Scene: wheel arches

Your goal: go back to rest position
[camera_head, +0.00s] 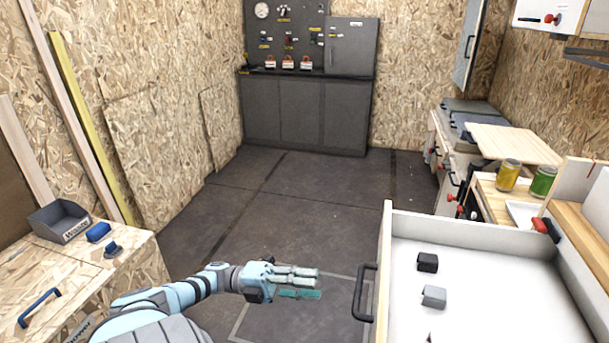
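My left gripper (308,284) reaches in from the lower left on a light blue arm. Its grey upper fingers and teal lower finger point right, with a narrow gap between them, and nothing shows in its grasp. It appears over the dark floor, left of the black handle (364,294) of a large open white drawer (480,226), and looks apart from the handle. My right gripper is not in view.
Inside the drawer lie a black block (428,262) and a grey block (434,296). A wooden bench (60,275) with a grey bin (60,220) stands left. The middle floor is clear.

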